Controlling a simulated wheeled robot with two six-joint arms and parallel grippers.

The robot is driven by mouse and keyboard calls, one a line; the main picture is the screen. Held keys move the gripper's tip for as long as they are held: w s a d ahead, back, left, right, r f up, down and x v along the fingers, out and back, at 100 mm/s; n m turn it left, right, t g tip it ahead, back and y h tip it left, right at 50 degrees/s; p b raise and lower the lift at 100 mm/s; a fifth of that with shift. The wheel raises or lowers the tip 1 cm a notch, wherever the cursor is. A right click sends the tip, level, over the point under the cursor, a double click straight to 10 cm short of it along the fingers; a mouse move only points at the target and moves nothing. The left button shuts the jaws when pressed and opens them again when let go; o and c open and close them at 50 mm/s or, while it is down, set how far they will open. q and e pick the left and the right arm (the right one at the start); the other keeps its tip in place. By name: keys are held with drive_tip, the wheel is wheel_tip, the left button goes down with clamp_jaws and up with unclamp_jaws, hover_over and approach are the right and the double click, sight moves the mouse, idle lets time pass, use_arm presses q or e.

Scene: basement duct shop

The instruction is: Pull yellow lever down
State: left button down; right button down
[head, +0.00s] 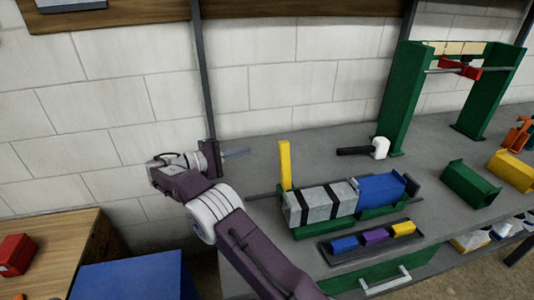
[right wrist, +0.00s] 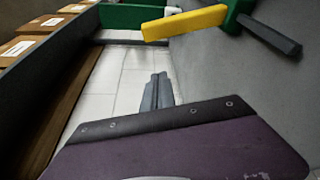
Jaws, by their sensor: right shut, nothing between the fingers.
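The yellow lever (head: 285,165) stands upright at the left end of a green fixture (head: 310,232) on the grey bench. It also shows in the right wrist view (right wrist: 185,23), lying across the top of the picture and joined to a green part at its right end. My right gripper (head: 236,153) is to the left of the lever, near its upper part, with a gap between them. Its fingers (right wrist: 158,92) are together and empty in the right wrist view. My left gripper is not in view.
The fixture holds a grey block with black bands (head: 320,203) and a blue block (head: 380,190). A tray (head: 328,250) with small coloured blocks lies in front. A white-headed mallet (head: 380,148) lies behind. A green frame (head: 398,100) stands at the back right.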

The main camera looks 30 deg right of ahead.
sight(285, 168)
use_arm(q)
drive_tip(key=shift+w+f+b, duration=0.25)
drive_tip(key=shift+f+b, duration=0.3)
use_arm(e)
drive_tip(key=s+d, duration=0.3)
drive_tip(key=d, duration=0.5)
drive_tip(key=shift+d, duration=0.4)
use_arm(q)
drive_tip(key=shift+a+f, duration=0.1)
